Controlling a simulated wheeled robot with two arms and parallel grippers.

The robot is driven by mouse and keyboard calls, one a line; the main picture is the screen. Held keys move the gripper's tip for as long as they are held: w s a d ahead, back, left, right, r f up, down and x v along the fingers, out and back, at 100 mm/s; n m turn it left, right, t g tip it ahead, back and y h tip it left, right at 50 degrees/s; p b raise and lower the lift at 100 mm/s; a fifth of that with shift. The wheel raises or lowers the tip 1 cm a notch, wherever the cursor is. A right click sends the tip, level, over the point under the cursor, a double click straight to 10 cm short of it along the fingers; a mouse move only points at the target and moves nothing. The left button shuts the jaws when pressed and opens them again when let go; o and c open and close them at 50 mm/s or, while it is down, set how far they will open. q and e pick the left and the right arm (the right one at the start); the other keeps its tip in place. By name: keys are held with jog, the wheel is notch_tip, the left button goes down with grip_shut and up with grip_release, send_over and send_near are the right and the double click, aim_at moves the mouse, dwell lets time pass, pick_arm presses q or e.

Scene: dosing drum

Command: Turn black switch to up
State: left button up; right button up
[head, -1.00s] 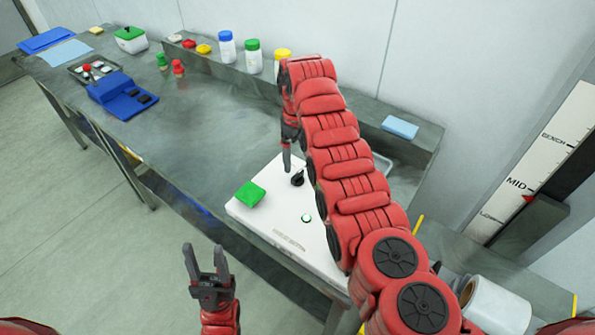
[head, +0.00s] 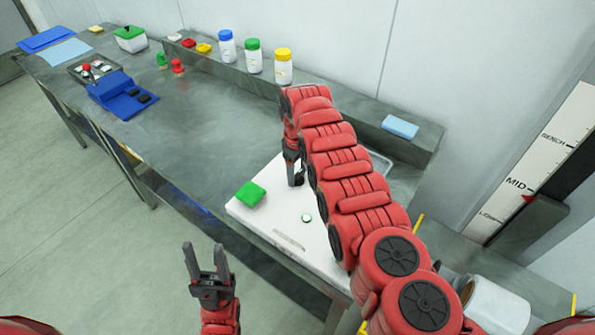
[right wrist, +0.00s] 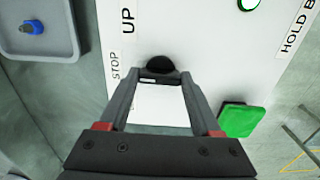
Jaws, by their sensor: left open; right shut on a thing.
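The black switch (head: 300,180) stands on the white panel (head: 262,222); in the head view my right gripper partly hides it. My right gripper (head: 292,181) points down at it and is shut on it. In the right wrist view the round black knob (right wrist: 158,68) shows at the fingertips. The labels UP (right wrist: 128,20) and STOP (right wrist: 115,66) lie to the left of the knob there. Which way the switch points is hard to tell. My left gripper (head: 206,262) is open and empty, in front of the bench.
On the panel are a green block (head: 250,194) and a green-ringed white button (head: 306,218). A grey tray (right wrist: 52,46) with a blue item lies beside it in the wrist view. Bottles (head: 254,56) line the back shelf.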

jog(key=c, duration=0.5)
jog(key=shift+m, duration=0.3)
jog(key=shift+m+b, duration=0.45)
jog(key=shift+m, duration=0.45)
jog(key=shift+w+f+m+b, duration=0.1)
jog(key=shift+f+m+b, duration=0.05)
jog(key=shift+m+b, duration=0.55)
jog(key=m+b, duration=0.2)
jog(key=m, duration=0.1)
jog(key=shift+m+b, duration=0.95)
jog(key=shift+m, duration=0.15)
jog(key=shift+r, duration=0.2)
